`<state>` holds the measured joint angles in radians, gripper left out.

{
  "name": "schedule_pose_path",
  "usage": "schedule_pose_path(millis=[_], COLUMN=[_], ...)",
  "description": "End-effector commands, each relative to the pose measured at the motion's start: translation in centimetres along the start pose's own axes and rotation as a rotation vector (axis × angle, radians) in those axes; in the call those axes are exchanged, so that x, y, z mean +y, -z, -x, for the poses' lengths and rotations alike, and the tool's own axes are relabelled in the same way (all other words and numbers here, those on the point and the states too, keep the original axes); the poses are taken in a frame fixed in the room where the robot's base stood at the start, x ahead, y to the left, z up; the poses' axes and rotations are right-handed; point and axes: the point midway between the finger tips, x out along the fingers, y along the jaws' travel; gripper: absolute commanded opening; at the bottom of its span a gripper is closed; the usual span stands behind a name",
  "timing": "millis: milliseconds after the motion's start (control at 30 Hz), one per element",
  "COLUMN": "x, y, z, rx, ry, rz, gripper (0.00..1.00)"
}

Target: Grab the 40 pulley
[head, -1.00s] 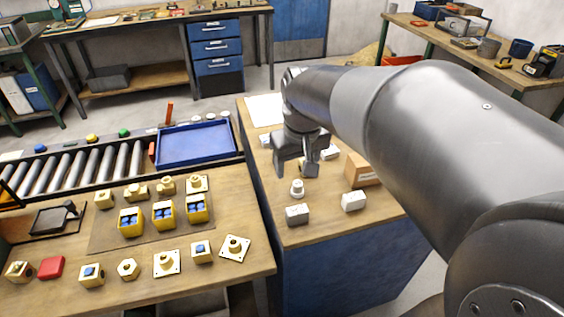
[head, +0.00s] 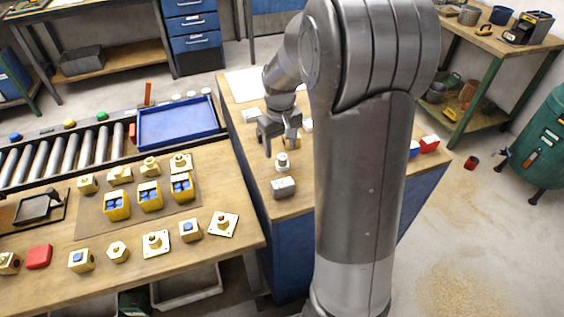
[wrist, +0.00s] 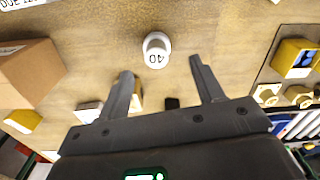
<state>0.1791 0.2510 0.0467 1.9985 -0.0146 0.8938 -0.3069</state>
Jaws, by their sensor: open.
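The 40 pulley (head: 282,162) is a small, pale stepped piece standing upright on the right-hand workbench. My gripper (head: 278,145) is open and empty, just behind the pulley in the head view. In the wrist view the two fingertips (wrist: 161,67) are spread, and the pulley shows beyond them, between their lines and apart from both.
A grey block (head: 284,187) stands in front of the pulley. A cardboard box (wrist: 28,72) shows at left in the wrist view. A blue tray (head: 178,125) and a table of yellow parts (head: 118,206) lie to the left. My arm hides much of the bench.

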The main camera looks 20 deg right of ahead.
Motion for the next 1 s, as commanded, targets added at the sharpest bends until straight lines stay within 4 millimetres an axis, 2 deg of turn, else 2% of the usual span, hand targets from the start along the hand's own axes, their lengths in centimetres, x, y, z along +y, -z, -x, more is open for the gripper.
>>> schedule_pose_path(millis=[167, 433, 733, 1000], x=[0.1, 0.3, 0.3, 0.3], y=[-0.1, -0.3, -0.3, -0.3], z=[-1.3, -5.2, -5.8, -5.8], rx=[-0.001, 0.000, 0.003, 0.003], ry=[0.000, 0.000, -0.001, -0.001], rz=[0.000, 0.000, 0.000, 0.000], gripper=[0.61, 0.61, 0.61, 0.41])
